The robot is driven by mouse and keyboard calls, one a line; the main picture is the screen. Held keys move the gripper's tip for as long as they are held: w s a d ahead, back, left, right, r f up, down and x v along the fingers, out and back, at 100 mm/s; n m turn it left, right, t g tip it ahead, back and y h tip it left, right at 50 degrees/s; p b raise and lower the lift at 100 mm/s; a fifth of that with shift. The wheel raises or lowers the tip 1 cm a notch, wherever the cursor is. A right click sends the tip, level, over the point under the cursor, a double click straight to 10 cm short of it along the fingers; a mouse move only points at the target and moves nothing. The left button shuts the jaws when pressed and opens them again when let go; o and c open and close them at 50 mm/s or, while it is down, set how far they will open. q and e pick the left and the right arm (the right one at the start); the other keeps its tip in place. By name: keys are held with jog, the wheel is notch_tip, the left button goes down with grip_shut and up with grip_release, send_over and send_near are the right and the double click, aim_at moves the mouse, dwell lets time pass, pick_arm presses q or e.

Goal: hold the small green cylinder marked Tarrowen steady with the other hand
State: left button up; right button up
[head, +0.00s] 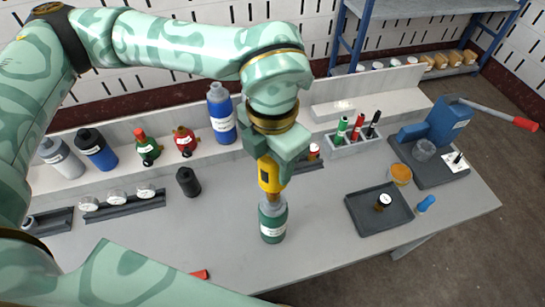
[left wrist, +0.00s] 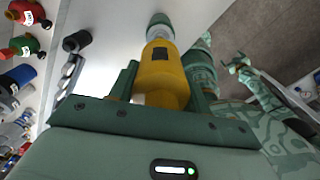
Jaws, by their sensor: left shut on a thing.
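A teal-green cylinder (head: 272,222) with a pale label stands upright on the grey bench in the head view; I cannot read the label. My left gripper (head: 278,165) comes down over it, shut on a yellow tool (head: 269,176). The tool's lower end is at the cylinder's top. In the left wrist view the same yellow tool (left wrist: 160,75) sits between the fingers, with a green part (left wrist: 160,25) beyond its far end. At right in the wrist view, what seems my right gripper (left wrist: 237,62) is small and unclear.
A black cylinder (head: 188,181) stands left of the teal one. A dark tray (head: 365,220) and a blue press (head: 440,125) are on the right. The front middle bench is mostly clear.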

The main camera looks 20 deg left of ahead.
aim_at(273, 187)
pick_arm(q)
jog(key=shift+f+b, duration=0.1)
jog(key=shift+b, duration=0.3)
pick_arm(e)
jog(key=shift+s+f, duration=0.15)
jog(key=shift+f, duration=0.3)
dwell(0.3)
pick_arm(q)
jog(key=shift+f+b, duration=3.7)
jog(key=shift+f, duration=0.65)
pick_arm(e)
notch_tip(273, 187, down, 7)
jog(key=s, duration=0.2)
jog(key=shift+g, duration=0.3)
pick_arm(q)
jog(key=o, duration=0.5)
jog(key=shift+f, duration=0.1)
jog(key=c, duration=0.5)
jog(key=o, duration=0.8)
pick_arm(e)
jog(key=shift+f, duration=0.1)
pick_arm(q)
jog(key=shift+b, duration=0.3)
pick_arm(e)
jog(key=shift+s+f, duration=0.1)
jog(key=shift+f, duration=0.25)
pick_arm(q)
jog(key=shift+w, duration=0.1)
